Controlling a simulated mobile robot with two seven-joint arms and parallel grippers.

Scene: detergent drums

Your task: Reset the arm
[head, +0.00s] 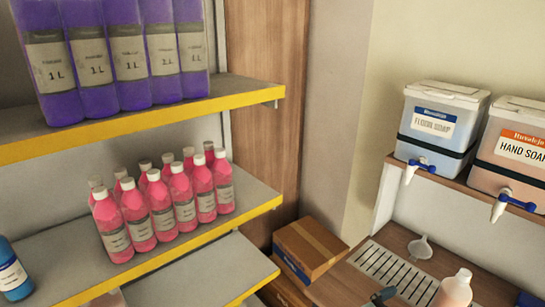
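Neither of my grippers and no part of my arms can be made out in the head view. A drum labelled FLOOR SOAP (435,145), with a blue-handled tap (421,164), stands on a wall shelf at the right. A drum labelled HAND SOAP (512,165) stands beside it, cut off by the right edge. Below them a pale bottle (455,290) stands on the wooden counter (338,285), cut off by the bottom edge. A white funnel (420,249) sits by the metal drip grate (385,268). A small dark teal item (382,296) at the bottom edge is unclear.
Yellow-edged shelving (160,122) fills the left, holding purple 1 L containers (130,55) above and several pink bottles (163,210) below. A blue bottle (12,275) is at the lower left. A cardboard box (308,248) sits between shelving and counter.

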